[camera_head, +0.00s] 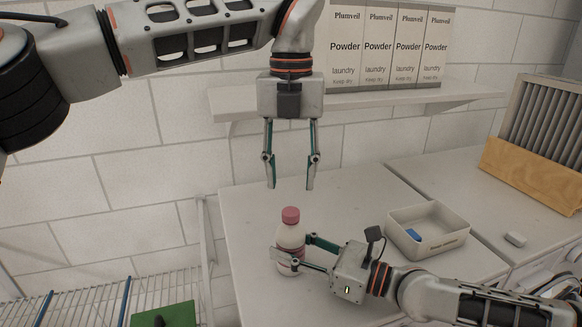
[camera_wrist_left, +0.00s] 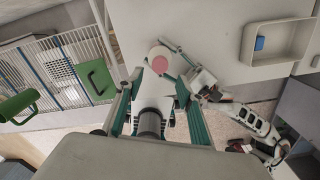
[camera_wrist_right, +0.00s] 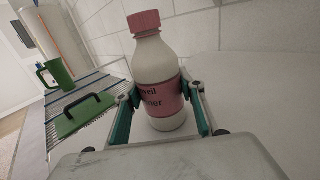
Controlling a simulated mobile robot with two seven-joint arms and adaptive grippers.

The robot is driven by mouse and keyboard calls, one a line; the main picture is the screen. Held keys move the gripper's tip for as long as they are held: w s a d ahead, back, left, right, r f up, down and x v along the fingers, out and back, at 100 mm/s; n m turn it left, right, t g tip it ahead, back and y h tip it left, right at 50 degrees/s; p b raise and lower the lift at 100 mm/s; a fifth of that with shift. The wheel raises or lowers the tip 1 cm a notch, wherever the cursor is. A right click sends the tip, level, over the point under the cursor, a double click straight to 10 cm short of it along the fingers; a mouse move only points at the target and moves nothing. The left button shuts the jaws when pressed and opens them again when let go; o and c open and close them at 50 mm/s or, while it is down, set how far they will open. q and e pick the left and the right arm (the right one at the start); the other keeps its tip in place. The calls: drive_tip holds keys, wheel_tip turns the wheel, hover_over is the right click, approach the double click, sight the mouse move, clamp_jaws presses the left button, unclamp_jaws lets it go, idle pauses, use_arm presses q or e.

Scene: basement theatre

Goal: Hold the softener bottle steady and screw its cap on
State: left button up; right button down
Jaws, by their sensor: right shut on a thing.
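The softener bottle (camera_head: 289,240) is white with a pink label and stands upright on the white counter top. Its pink cap (camera_head: 290,215) sits on the bottle's neck; how tightly it is screwed cannot be told. The bottle also shows in the right wrist view (camera_wrist_right: 158,80) and from above in the left wrist view (camera_wrist_left: 159,58). My right gripper (camera_head: 290,257) is shut around the bottle's body from the right, at label height. My left gripper (camera_head: 290,187) is open and empty, pointing down above the cap, with a clear gap between its fingertips and the cap.
A shallow tray (camera_head: 455,243) with a blue item (camera_head: 413,235) stands right of the bottle. A shelf (camera_head: 375,102) with powder boxes (camera_head: 393,45) hangs behind my left gripper. A wire rack (camera_head: 75,300) with a green object (camera_head: 165,314) is at lower left. A small white piece (camera_head: 515,239) lies right.

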sight(291, 211)
use_arm(q)
drive_tip(key=shift+f, duration=3.6)
clamp_jaws()
drive_tip(key=shift+o, duration=0.5)
unclamp_jaws()
wheel_tip(291, 211, up, 12)
